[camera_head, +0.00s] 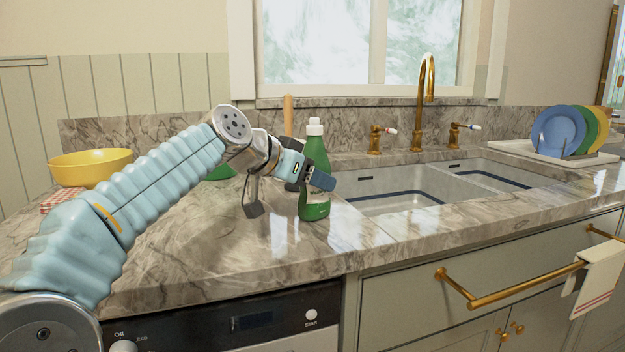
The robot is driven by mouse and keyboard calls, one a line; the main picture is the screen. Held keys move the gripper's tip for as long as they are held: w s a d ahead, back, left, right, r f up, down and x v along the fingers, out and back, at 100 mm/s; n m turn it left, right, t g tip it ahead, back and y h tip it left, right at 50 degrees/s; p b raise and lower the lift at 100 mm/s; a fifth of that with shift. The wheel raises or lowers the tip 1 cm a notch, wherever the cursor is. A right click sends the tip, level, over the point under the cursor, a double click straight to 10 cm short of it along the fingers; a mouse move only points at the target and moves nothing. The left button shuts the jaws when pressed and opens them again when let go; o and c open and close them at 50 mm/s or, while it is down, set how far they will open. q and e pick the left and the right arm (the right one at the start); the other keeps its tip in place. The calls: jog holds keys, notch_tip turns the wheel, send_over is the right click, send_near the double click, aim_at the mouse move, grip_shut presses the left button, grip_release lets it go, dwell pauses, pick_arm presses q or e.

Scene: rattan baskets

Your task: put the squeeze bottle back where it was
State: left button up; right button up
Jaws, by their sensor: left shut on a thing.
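A green squeeze bottle (315,206) with a white cap stands upright at the left edge of the sink, on or just above the marble counter; I cannot tell if its base touches. My left gripper (318,176) comes in from the left and is shut on the bottle around its middle, hiding part of it. My right gripper is not in view.
The double sink (400,190) lies right of the bottle, with a brass faucet (427,90) behind. A yellow bowl (90,166) sits far left. A rack of colored plates (558,132) stands far right. A wooden handle (288,115) rises behind my gripper. The front-left counter (220,262) is clear.

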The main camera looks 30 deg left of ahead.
pick_arm(q)
jog(key=shift+f, duration=0.15)
jog(key=o, duration=1.3)
jog(key=shift+s+a+r, duration=0.1)
jog(key=shift+s+r, duration=0.15)
jog(key=shift+r, duration=0.05)
jog(key=v, duration=1.1)
jog(key=shift+s+b, duration=0.2)
jog(key=shift+b, duration=0.15)
